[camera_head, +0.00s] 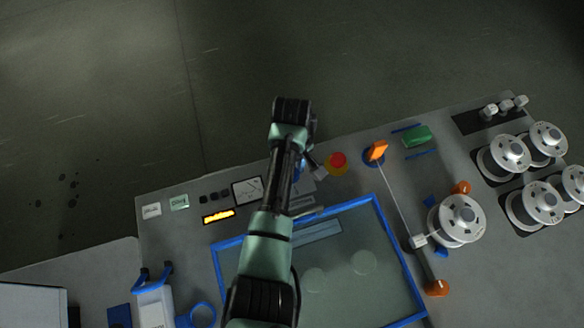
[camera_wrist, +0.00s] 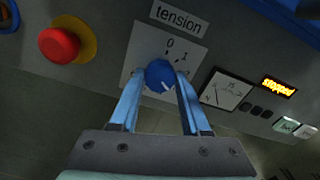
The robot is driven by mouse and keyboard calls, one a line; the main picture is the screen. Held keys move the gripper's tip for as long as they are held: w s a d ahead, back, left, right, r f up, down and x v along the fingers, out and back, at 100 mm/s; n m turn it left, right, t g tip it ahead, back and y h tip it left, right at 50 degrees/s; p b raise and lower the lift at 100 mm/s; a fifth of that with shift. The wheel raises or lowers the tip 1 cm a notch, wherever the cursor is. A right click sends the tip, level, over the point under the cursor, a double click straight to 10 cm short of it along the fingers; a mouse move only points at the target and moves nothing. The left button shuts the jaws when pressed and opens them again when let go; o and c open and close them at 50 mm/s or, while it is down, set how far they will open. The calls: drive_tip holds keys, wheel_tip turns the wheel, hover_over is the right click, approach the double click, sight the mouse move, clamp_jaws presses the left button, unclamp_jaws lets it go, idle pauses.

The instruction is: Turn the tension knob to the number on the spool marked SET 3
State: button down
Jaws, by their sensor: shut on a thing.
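The blue tension knob (camera_wrist: 157,71) sits on a pale dial plate (camera_wrist: 136,62) under a label reading "tension". The numbers 0 and 1 show on the plate; the other marks are hidden behind my fingers and the knob. A white line on the knob points down and right in the wrist view. My gripper (camera_wrist: 160,82) is shut on the knob, one blue finger on each side. In the head view my arm mostly covers the knob. A white spool (camera_head: 459,217) is mounted on the machine. Several others, including one spool (camera_head: 509,152), stand at the right. I cannot read a SET 3 mark.
A red stop button (camera_wrist: 58,44) on a yellow base is beside the dial. A gauge (camera_wrist: 227,91) and an orange lit display (camera_wrist: 279,86) are on the other side. A blue-rimmed tank (camera_head: 400,262) lies below my arm in the head view. An orange lever (camera_head: 377,149) stands near the button.

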drive_tip(key=shift+w+a+r, duration=0.1)
drive_tip(key=shift+w, duration=0.05)
drive_tip(key=shift+c, duration=1.8)
unclamp_jaws()
wheel_tip(320, 180, up, 13)
